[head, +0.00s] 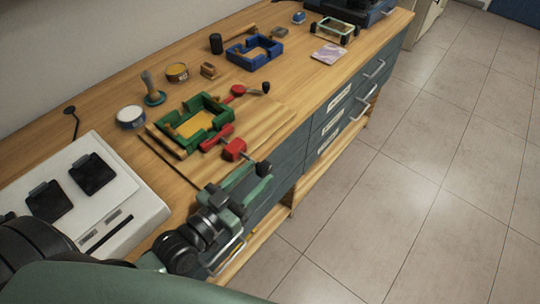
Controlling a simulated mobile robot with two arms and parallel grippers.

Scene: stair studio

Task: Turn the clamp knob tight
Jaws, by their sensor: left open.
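A green frame fixture (160,137) with a yellow inside lies on a wooden board on the bench. A red clamp (234,149) sits at its near right side, with a dark knob (263,168) on the end toward the bench's front edge. A second red clamp (236,92) with a black knob (266,87) sits at the far side. My left gripper (251,183) is open at the bench's front edge, just below the near knob in the picture. I cannot tell whether it touches the knob. My right gripper is out of view.
A white device with black pads (122,206) is at the left. A stamp-like tool (153,92), a white round tin (131,117) and a yellow tin (177,73) stand behind the fixture. A blue frame (264,62) is farther back.

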